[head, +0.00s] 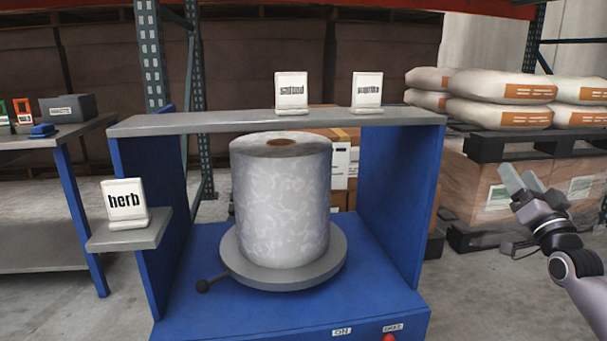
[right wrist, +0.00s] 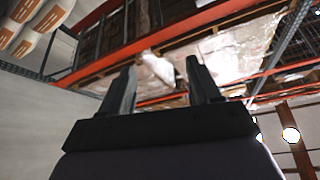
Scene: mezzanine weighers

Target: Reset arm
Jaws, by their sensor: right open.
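My right gripper (head: 522,180) is raised at the right of the head view, beside the blue stand and apart from it. It is open and empty. In the right wrist view its two fingers (right wrist: 160,85) stand apart and point up toward the high racking, with nothing between them. My left gripper is not in view.
A blue stand (head: 395,305) holds a wrapped roll (head: 280,205) on a grey turntable (head: 335,275). Signs stand on it: "salted" (head: 291,92), "paprika" (head: 367,90), "herb" (head: 125,202). Sacks (head: 500,85) lie on a pallet behind my right gripper. A side bench (head: 40,200) stands left.

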